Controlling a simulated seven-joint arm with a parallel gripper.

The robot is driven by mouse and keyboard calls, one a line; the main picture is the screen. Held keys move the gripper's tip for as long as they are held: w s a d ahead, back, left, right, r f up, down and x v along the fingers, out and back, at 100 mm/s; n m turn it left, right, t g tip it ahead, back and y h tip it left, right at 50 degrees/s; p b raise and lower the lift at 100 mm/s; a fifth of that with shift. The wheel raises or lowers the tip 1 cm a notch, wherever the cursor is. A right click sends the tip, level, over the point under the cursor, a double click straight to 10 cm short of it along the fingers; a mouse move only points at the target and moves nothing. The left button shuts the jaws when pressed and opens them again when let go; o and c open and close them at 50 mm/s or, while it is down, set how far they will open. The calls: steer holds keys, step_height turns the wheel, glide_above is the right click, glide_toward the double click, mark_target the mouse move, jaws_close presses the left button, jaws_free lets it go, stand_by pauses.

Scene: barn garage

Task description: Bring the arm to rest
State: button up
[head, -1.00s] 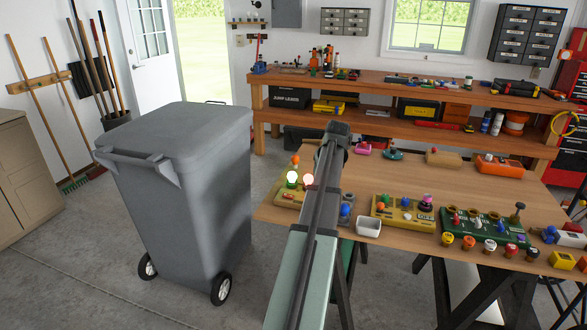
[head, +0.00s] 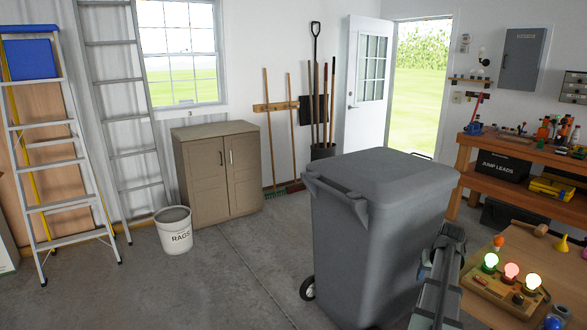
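Part of my arm (head: 436,285) shows at the lower right of the head view. It reaches up from the bottom edge, between the grey wheeled bin and the bench, to a dark joint (head: 450,236). My gripper cannot be made out; no fingers show, and I cannot see whether anything is held.
The grey wheeled bin (head: 380,215) stands close left of my arm. A wooden bench with a board of lit bulbs (head: 508,285) is close right. A cabinet (head: 220,172), a bucket (head: 174,232) and ladders (head: 45,150) stand further left.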

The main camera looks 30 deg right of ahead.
steer(key=w+a+f+n+y, duration=0.15)
steer(key=w+a+f, duration=0.35)
steer(key=a, duration=0.5)
steer(key=w+a+f+n+g, duration=0.15)
steer(key=w+a+f, duration=0.25)
steer(key=w+a, duration=0.5)
steer(key=w+a+f+n+t, duration=0.15)
steer(key=w+a+f, duration=0.3)
steer(key=a, duration=0.65)
steer(key=s+a+f+n+g, duration=0.15)
steer(key=a+f, duration=0.35)
steer(key=a, duration=1)
steer(key=w+a+f+n+g, duration=0.1)
steer(key=a+f+n, duration=0.25)
steer(key=a, duration=1.25)
steer(key=s+a+f+g, duration=0.1)
steer(key=s+f+g, duration=0.1)
steer(key=s+f, duration=0.5)
steer(key=s+a+f+g, duration=0.1)
steer(key=s+f+g, duration=0.1)
steer(key=s+f, duration=0.6)
steer(key=s+a+f+g, duration=0.1)
steer(key=s+f+g, duration=0.2)
steer(key=s, duration=1.4)
step_height(320, 180, down, 5)
steer(key=shift+r, duration=0.2)
steer(key=shift+y, duration=0.25)
